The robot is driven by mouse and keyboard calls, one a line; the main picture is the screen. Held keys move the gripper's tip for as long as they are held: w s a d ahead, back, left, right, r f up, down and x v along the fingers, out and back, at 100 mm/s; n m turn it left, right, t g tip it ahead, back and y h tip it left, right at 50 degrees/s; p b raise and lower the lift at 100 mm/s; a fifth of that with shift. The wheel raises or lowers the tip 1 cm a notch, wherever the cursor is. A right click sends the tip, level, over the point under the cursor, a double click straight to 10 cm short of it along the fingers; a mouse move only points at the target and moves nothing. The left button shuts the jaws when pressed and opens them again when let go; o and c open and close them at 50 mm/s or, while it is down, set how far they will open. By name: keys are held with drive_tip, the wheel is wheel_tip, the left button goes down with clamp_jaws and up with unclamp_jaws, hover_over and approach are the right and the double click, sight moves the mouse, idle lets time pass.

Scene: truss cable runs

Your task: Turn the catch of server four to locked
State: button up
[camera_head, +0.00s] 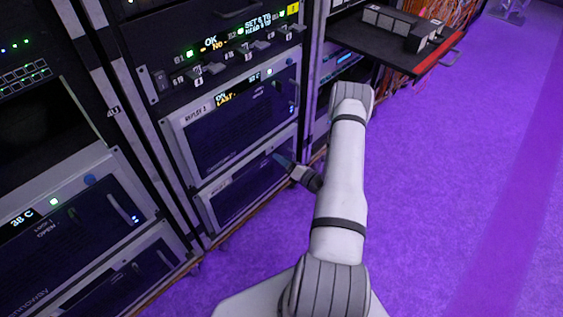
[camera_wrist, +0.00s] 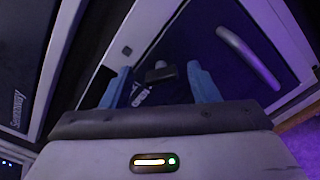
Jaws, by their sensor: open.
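In the head view my gripper (camera_head: 283,160) is at the front of the lowest server (camera_head: 245,188) in the middle rack. This server's label is too small to read. In the wrist view my gripper (camera_wrist: 159,67) is open, with one blue finger on each side of a small dark catch (camera_wrist: 160,73). The catch lies nearly crosswise in the picture, on the dark server front (camera_wrist: 210,40). Small lettering beside it is not readable. I cannot tell whether the fingers touch the catch. In the head view the catch is not discernible.
A curved grey handle (camera_wrist: 248,56) stands out right of the fingers. Above is a server (camera_head: 235,125) labelled Replay 3, with a lit display. A pulled-out shelf (camera_head: 380,42) with a red edge juts from the right rack. Purple floor (camera_head: 450,180) is clear to the right.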

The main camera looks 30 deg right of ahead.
drive_tip(key=p+v, duration=0.2)
drive_tip(key=v, duration=0.5)
drive_tip(key=shift+s, duration=0.35)
drive_tip(key=shift+d+r, duration=0.1)
